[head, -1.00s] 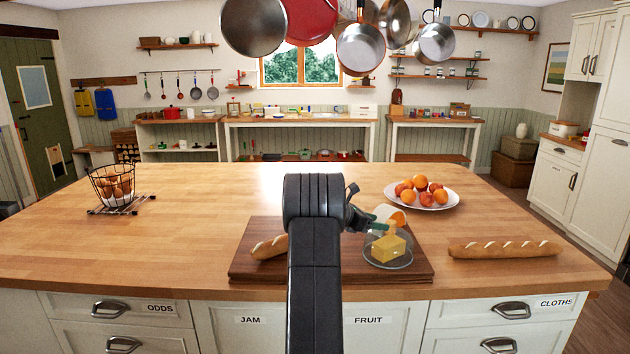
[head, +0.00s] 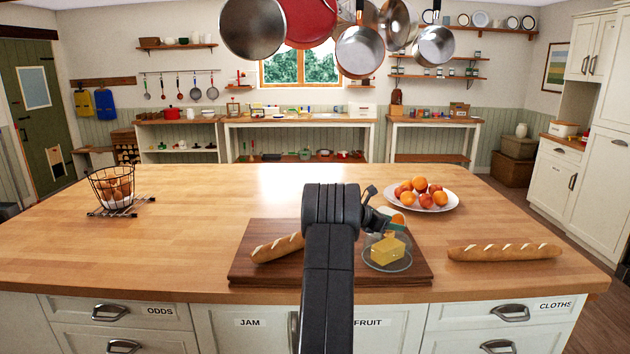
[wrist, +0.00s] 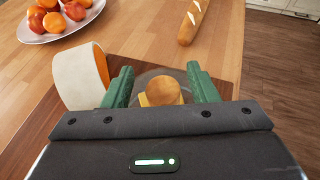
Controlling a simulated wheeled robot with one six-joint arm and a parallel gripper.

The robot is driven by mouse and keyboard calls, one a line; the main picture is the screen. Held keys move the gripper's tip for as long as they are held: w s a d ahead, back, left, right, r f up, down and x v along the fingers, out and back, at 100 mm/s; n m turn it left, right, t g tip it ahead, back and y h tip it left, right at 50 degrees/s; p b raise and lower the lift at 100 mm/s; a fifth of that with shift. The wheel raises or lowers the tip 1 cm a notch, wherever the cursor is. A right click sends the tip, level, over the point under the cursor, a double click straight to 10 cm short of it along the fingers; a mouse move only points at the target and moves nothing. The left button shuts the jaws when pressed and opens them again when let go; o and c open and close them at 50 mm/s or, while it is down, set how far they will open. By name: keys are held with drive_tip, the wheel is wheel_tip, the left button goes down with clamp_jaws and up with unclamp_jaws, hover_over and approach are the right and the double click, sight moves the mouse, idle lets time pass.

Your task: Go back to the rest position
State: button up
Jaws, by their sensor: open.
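My gripper (head: 377,208) is over the right part of the dark cutting board (head: 340,277), partly hidden in the head view by my arm. In the wrist view my gripper (wrist: 161,76) shows two green fingers spread apart, with nothing clamped. Between and beyond them lies a round brown knob (wrist: 166,89) above the yellow butter (head: 387,249). The butter sits under a clear glass cover on the board. Whether a finger touches the knob I cannot tell. A white cup-like piece with an orange inside (wrist: 82,76) is beside the left finger, looking tilted.
A bread loaf (head: 278,247) lies on the board's left, partly behind my arm. Another loaf (head: 505,251) lies to the right. A fruit plate (head: 450,203) stands behind right, and an egg basket (head: 112,187) at left. Pans (head: 360,50) hang above. The counter's left-middle is clear.

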drive_tip(key=r, duration=0.8)
drive_tip(key=shift+w+a+b, duration=0.1)
drive_tip(key=shift+a+b, duration=0.3)
drive_tip(key=w+a+f+n+t+y, duration=0.1)
drive_tip(key=w+a+n+t+y, duration=0.25)
drive_tip(key=a, duration=0.65)
drive_tip(key=w+a+n+t+y, duration=0.2)
drive_tip(key=w+a+n+y, duration=0.15)
drive_tip(key=a, duration=0.65)
drive_tip(key=w+a+f+n+t+y, duration=0.1)
drive_tip(key=w+a+n+t+y, duration=0.3)
drive_tip(key=a, duration=0.5)
drive_tip(key=s+a+f+n+g+y, duration=0.1)
drive_tip(key=s+a+n+g+y, duration=0.1)
drive_tip(key=a, duration=0.9)
drive_tip(key=s+a+f+n+g+y+p, duration=0.1)
drive_tip(key=s+a+n+y, duration=0.4)
drive_tip(key=a, duration=0.6)
drive_tip(key=s+a+f+n+g+y, duration=0.3)
drive_tip(key=a+n+y, duration=0.1)
drive_tip(key=a, duration=0.8)
drive_tip(key=shift+s+n+y, duration=0.3)
drive_tip(key=shift+n, duration=0.5)
